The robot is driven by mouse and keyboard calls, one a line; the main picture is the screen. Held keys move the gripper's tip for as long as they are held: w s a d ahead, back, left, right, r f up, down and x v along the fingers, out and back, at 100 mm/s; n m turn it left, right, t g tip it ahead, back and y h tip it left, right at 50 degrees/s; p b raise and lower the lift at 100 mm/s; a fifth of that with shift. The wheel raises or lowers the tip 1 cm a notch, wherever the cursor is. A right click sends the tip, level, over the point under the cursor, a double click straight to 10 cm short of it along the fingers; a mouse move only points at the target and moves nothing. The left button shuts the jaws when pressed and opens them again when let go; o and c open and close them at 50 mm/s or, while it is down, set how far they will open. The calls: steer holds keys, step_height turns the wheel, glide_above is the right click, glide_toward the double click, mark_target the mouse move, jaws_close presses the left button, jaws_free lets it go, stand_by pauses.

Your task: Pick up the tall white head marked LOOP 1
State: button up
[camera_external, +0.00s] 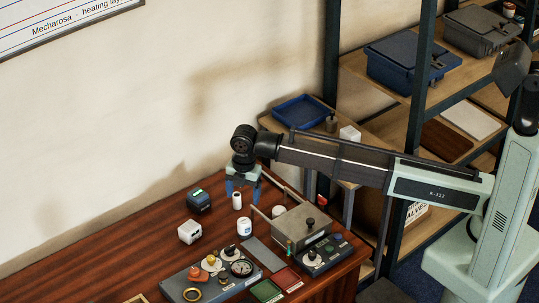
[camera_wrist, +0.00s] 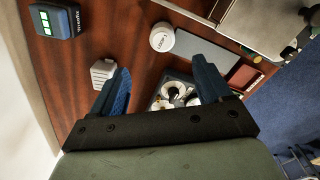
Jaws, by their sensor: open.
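A white cylindrical head (camera_external: 244,228) with dark lettering stands upright on the wooden table. What looks like the same head shows in the wrist view (camera_wrist: 162,38); its small lettering seems to read LOOP 1. A slimmer white cylinder (camera_external: 237,201) shows just below my gripper in the external view; its marking is not readable. A third white cylinder (camera_external: 278,211) is partly hidden behind the metal box. My gripper (camera_external: 243,192) is above the table with its blue fingers apart. In the wrist view the gap between the fingers (camera_wrist: 160,88) is empty, and the lettered head lies beyond it.
A ribbed white block (camera_external: 190,232) and a dark blue device (camera_external: 199,200) with a green display stand left. A grey metal box (camera_external: 301,224) stands right. A panel (camera_external: 210,283) with gauges and fittings lies in front. Bare wood shows around the heads.

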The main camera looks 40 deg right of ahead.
mark_target(244, 220)
steer(key=f, duration=0.6)
steer(key=d+f, duration=0.1)
steer(key=f, duration=0.1)
steer(key=shift+d+f, duration=0.1)
steer(key=shift+f, duration=0.3)
steer(key=shift+w+a+f, duration=0.1)
steer(key=shift+a+f, duration=0.2)
steer(key=shift+f, duration=0.75)
steer(key=shift+a+f, duration=0.25)
steer(key=shift+f, duration=1.35)
steer(key=c, duration=1.2)
